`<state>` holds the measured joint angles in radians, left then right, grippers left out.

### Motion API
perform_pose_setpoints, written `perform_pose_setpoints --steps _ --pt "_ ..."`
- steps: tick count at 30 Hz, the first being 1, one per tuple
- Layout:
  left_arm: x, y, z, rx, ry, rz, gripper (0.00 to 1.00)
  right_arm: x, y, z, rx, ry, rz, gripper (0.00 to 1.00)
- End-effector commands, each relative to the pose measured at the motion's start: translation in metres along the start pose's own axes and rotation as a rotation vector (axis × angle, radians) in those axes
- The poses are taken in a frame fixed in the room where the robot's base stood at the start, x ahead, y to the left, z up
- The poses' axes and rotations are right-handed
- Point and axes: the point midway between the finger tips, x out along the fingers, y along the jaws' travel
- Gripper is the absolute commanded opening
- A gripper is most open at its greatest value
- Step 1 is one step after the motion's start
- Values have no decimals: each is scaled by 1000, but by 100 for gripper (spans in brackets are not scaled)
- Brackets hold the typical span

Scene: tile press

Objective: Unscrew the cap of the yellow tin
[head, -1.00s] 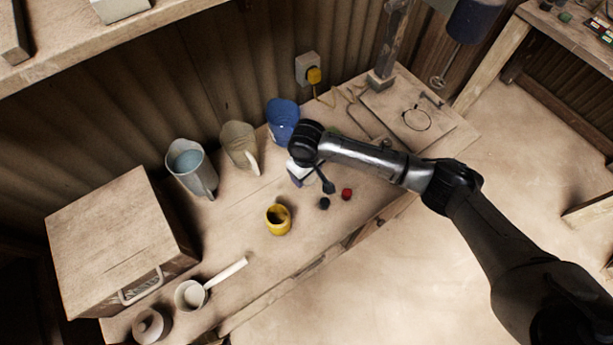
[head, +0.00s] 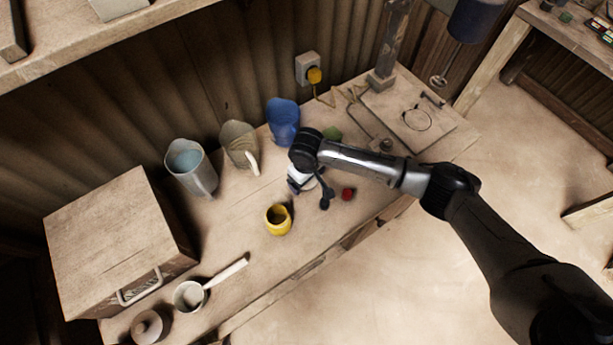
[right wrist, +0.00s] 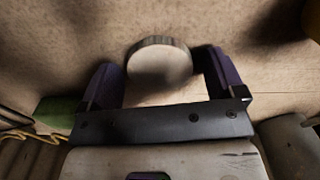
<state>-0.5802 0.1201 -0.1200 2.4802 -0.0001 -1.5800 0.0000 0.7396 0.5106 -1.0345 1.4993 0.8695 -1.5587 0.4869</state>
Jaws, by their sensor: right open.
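The yellow tin (head: 278,222) stands upright on the bench in the head view. Its top looks dark; I cannot tell there whether that is a cap or an opening. My right gripper (head: 308,192) hangs over the bench behind and to the right of the tin, apart from it and partly hidden under my arm. In the right wrist view my right gripper (right wrist: 162,72) is open, with a pale round disc (right wrist: 160,64) with a ribbed edge showing between its fingers. I cannot tell whether the disc is a cap. My left gripper is not in view.
A small red item (head: 348,194) lies right of my right gripper. A blue jug (head: 283,120), a pale jug (head: 238,142) and a grey jug (head: 190,166) stand along the wall. A saucepan (head: 190,295) and a wooden box (head: 115,240) are at the left.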

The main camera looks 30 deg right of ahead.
Motion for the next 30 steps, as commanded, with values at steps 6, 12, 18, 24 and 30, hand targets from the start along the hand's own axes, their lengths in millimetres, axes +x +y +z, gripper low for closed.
perform_pose_setpoints --steps 6,12,18,24,30 --pt "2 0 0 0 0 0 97 -4 0 0 0 1 1 89" --pt "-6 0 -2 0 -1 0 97 -36 0 -1 0 3 0 89" --pt "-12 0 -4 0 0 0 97 -73 0 -1 0 3 0 89" --pt "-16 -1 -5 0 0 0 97 -103 0 -1 0 2 -1 89" --pt "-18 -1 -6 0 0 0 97 -119 0 0 0 1 0 89"
